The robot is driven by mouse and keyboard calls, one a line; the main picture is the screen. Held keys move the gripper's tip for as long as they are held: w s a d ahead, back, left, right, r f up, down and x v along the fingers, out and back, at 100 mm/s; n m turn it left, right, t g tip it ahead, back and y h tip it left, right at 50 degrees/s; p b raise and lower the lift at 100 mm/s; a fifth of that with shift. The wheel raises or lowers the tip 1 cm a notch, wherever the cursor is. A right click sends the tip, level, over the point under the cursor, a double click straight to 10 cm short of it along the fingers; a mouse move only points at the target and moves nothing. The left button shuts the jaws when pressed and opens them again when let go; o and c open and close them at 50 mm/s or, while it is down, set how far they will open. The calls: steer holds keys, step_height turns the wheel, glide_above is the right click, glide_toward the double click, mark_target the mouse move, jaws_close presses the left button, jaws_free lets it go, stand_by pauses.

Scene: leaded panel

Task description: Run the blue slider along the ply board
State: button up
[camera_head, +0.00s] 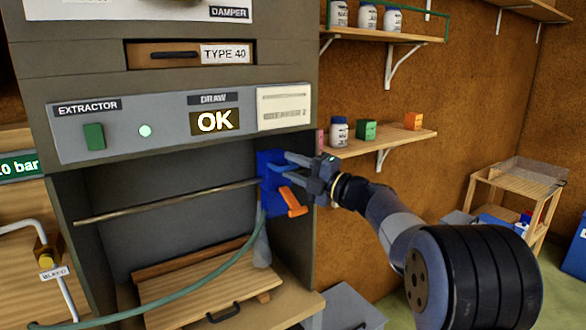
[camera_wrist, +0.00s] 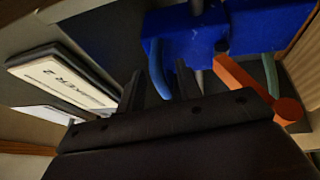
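The blue slider (camera_head: 270,180) sits at the right end of a thin metal rod (camera_head: 165,203) inside the grey cabinet. It has an orange lever (camera_head: 293,203) pointing down to the right. In the wrist view the blue slider (camera_wrist: 235,32) fills the upper right, with curved blue bars on its near side and the orange lever (camera_wrist: 255,85). The ply board (camera_head: 200,290) lies below the rod on the cabinet floor. My gripper (camera_head: 294,169) is at the slider's right side, its fingers apart. In the wrist view my gripper (camera_wrist: 158,85) shows two dark, spread fingers; contact is unclear.
A green hose (camera_head: 185,283) runs from below the slider to the lower left. The cabinet's front panel (camera_head: 165,120) with an OK display hangs above. The cabinet's right wall is close to my gripper. Shelves with jars (camera_head: 367,18) are at right.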

steer(key=b+v, duration=0.3)
steer(key=v, duration=0.7)
steer(key=shift+d, duration=0.1)
steer(key=p+x, duration=0.3)
steer(key=x, duration=0.8)
steer(key=shift+s+p, duration=0.15)
steer(key=shift+p, duration=0.15)
steer(key=shift+s+a+f, duration=0.1)
steer(key=shift+s+a, duration=0.4)
steer(key=shift+a, duration=0.3)
steer(key=shift+d, duration=0.1)
